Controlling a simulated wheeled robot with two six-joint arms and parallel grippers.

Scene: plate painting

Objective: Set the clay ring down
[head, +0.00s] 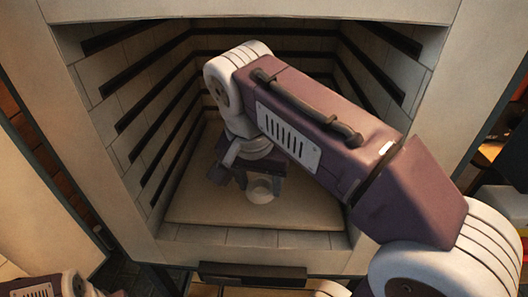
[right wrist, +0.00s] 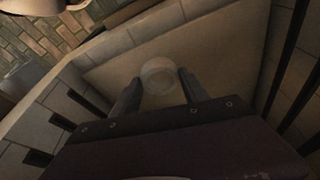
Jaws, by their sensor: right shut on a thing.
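The clay ring (head: 261,194) is small, round and pale. It is inside the kiln (head: 400,32), low over or on the pale kiln floor (head: 205,208); I cannot tell whether it touches. My right gripper (head: 261,184) reaches into the kiln from the right and is shut on the ring. In the right wrist view the ring (right wrist: 158,74) sits between the two dark fingertips of the right gripper (right wrist: 158,90). My arm hides part of the kiln's back and right wall. My left gripper is not in view.
The kiln's side walls (head: 118,110) carry dark horizontal grooves and stand close around my right arm. The front sill (head: 250,238) edges the opening. Free floor lies left and right of the ring. A dark handle-like bar (head: 252,273) is below the opening.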

